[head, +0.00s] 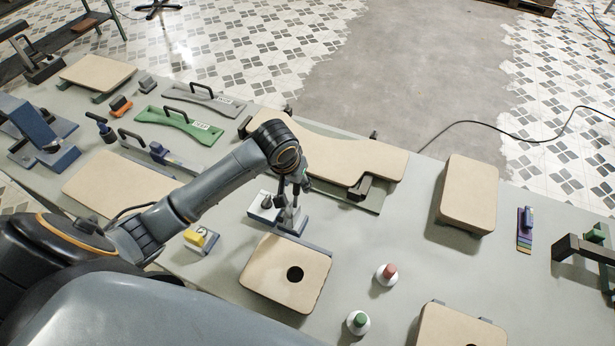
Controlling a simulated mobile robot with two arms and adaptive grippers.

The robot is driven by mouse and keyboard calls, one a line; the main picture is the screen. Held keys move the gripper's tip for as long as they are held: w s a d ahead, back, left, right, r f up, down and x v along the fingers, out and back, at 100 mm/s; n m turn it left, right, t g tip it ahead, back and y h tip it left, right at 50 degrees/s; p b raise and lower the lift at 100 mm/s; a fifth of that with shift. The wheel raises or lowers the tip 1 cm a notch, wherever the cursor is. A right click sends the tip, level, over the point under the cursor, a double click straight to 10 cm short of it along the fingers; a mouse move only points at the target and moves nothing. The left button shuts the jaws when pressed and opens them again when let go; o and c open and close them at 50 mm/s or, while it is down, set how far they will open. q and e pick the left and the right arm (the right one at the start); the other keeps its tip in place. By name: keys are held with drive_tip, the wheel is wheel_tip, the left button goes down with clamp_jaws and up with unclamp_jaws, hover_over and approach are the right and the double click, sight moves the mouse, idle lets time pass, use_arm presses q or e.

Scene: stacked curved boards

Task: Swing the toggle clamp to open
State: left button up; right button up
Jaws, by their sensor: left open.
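My left arm reaches in from the left, and its gripper (291,205) points down near the middle of the table. It is open. A small device with a pale body and a blue base edge (265,207), which looks like the toggle clamp, sits right at the fingers. The gripper covers much of it, so its handle and whether the fingers touch it cannot be made out. A tan board with a dark round hole (262,270) lies just in front of it. My right gripper is not in view.
A long curved tan board (345,155) lies behind the gripper, with a dark bracket (370,187) at its front edge. A yellow block (201,239) is left, and red-topped (387,274) and green-topped (358,322) buttons stand at front right. Bare table (400,225) lies right of the gripper.

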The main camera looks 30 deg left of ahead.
use_arm(q)
drive_tip(key=shift+s+r, duration=0.1)
drive_tip(key=shift+r, duration=0.6)
drive_tip(key=shift+v, duration=2.8)
drive_tip(key=shift+s+f, duration=0.1)
